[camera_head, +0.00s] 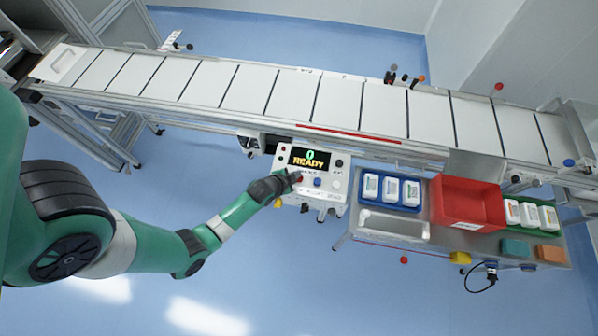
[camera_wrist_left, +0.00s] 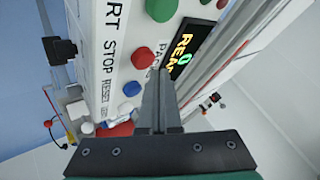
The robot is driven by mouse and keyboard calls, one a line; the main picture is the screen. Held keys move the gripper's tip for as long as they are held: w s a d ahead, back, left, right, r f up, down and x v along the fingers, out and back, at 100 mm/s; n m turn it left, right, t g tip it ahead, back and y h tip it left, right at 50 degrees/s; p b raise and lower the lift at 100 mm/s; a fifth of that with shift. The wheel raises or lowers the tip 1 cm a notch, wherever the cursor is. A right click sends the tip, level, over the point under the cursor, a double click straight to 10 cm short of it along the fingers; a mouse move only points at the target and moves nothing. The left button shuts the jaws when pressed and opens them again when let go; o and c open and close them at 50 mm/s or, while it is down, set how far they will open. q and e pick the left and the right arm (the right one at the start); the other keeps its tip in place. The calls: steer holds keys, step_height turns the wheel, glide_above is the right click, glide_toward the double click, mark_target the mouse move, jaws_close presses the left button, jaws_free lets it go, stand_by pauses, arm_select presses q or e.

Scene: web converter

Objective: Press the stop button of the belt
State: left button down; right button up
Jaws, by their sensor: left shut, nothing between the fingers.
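The control panel (camera_head: 325,200) is a white box in front of the belt (camera_head: 290,95), and its display (camera_head: 309,159) reads "0 READY". My left gripper (camera_head: 294,180) is shut and empty, with its tip at the panel's left part, by a red button (camera_head: 299,176). In the left wrist view the shut fingers (camera_wrist_left: 158,75) point at the panel face. The red button (camera_wrist_left: 132,88) lies just left of the fingers, near the "STOP" label, with a green button (camera_wrist_left: 162,8) above and a blue button (camera_wrist_left: 125,107) below it. I cannot tell whether the fingers touch anything. My right gripper is not in view.
Right of the panel, a side table holds a blue tray (camera_head: 362,200) with white packs, a red bin (camera_head: 436,198) and a green tray (camera_head: 557,232) with more packs. The belt frame runs behind the panel. The blue floor (camera_head: 270,270) in front is clear.

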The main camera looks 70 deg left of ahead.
arm_select(q)
step_height(320, 180, up, 5)
steer(key=p, duration=0.5)
stand_by(0.8)
